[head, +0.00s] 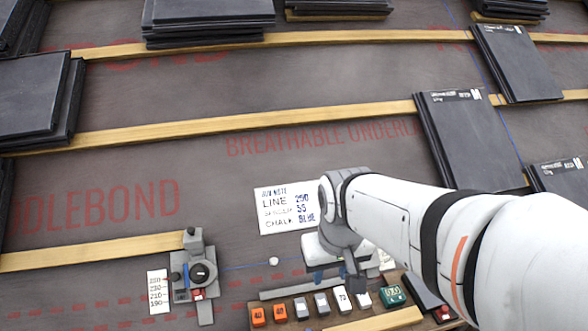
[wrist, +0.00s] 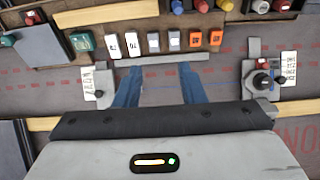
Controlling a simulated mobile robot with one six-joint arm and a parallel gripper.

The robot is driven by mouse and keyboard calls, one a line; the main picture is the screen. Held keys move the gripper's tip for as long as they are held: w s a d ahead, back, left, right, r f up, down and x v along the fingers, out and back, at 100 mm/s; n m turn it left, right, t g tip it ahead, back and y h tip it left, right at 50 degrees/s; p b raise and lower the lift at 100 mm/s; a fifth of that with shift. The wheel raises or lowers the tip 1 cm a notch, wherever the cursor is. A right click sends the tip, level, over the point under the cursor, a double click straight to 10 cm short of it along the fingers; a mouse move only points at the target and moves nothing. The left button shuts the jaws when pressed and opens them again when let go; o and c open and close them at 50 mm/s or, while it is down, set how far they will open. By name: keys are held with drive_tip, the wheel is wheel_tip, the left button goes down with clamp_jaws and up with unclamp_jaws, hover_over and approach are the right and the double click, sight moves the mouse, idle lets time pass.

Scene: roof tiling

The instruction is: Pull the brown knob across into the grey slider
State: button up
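No knob looks clearly brown. A dark round knob (head: 203,272) sits on a grey slider device (head: 195,243) left of my gripper in the head view. The knob (wrist: 262,80) and its grey device (wrist: 251,52) also show at the right in the wrist view. My gripper (wrist: 160,72) has two blue fingers set wide apart with nothing between them. It is above the roof felt, apart from the dark knob. In the head view my arm and wrist hide most of the fingers. A second grey device (wrist: 104,75) is left of the fingers in the wrist view.
A row of orange, grey and white switches (head: 279,312) lies on a board beyond a grey bar (wrist: 157,56). A white note (head: 285,208) lies behind my wrist. Timber battens (head: 250,124) and slate stacks (head: 470,135) cross the roof. Felt left of my gripper is mostly clear.

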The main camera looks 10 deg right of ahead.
drive_tip(key=shift+o, duration=0.6)
drive_tip(key=shift+w+a+f, duration=0.1)
drive_tip(key=shift+o, duration=0.2)
drive_tip(key=w+d+f+t+b, duration=0.1)
drive_tip(key=w+d+f+b, duration=0.1)
drive_tip(key=w+f+b, duration=0.3)
drive_tip(key=shift+w+d+f, duration=0.2)
drive_tip(key=shift+w+f, duration=0.05)
drive_tip(key=shift+w, duration=0.75)
drive_tip(key=w+d+f+b, duration=0.2)
drive_tip(key=w+f, duration=0.1)
drive_tip(key=f, duration=0.1)
drive_tip(key=w+d+f+t+b, duration=0.1)
drive_tip(key=w+d+f+b, duration=0.1)
drive_tip(key=w+f, duration=0.2)
drive_tip(key=w+d+f+t+b, duration=0.1)
drive_tip(key=w+d+f+b, duration=0.2)
drive_tip(key=w+f, duration=0.1)
drive_tip(key=shift+w+f, duration=0.1)
drive_tip(key=shift+w, duration=0.1)
clamp_jaws()
